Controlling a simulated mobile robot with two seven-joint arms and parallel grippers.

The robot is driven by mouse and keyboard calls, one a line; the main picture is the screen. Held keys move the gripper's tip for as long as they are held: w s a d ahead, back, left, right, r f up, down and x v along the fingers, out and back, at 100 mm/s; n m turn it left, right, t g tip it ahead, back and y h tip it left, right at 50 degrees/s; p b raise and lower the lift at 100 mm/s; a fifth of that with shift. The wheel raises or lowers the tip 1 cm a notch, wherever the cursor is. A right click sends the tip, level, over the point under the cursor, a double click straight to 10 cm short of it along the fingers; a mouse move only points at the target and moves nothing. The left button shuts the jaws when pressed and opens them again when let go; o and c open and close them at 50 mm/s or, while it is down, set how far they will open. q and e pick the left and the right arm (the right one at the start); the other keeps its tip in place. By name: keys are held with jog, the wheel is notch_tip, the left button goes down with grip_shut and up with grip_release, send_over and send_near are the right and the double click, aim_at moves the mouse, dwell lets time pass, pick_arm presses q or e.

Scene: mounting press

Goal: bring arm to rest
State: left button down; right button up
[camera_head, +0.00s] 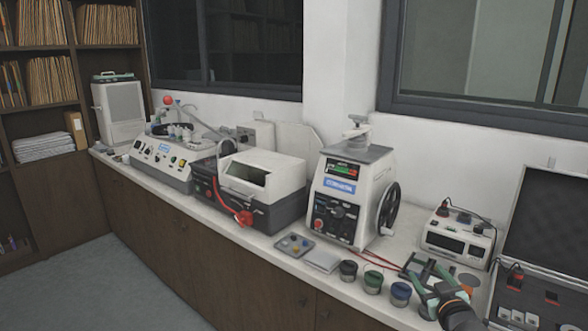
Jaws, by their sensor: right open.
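My right gripper (424,268) is in the lower right of the head view, with its wrist coming up from the bottom edge. Its two fingers are apart and point away from me over the bench's front part. I see nothing held between them. It is to the right of a row of small round jars and in front of a small white meter box (456,238). The mounting press (340,195), white with a blue label and a black handwheel (389,208), stands to the left of the gripper. My left gripper is not in view.
Red cables lie beside the gripper. An open case (545,240) is at the right. Other machines fill the left.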

jog(key=s+a+f+g+y, duration=0.2)
jog(key=s+a+f, duration=0.4)
jog(key=s+f, duration=0.5)
jog(key=s+a+f+g, duration=0.1)
jog(key=s+a+f, duration=0.2)
jog(key=s, duration=0.6)
jog(key=s+a+f+g+y, duration=0.1)
jog(key=s+a+f+g, duration=0.1)
jog(key=s+f, duration=0.4)
jog(key=s+a+f+g, duration=0.2)
jog(key=s+a+f, duration=0.2)
jog(key=s, duration=0.8)
jog(key=shift+a+f+m+y, duration=0.3)
jog(key=shift+a+f, duration=0.1)
jog(key=shift+f, duration=0.3)
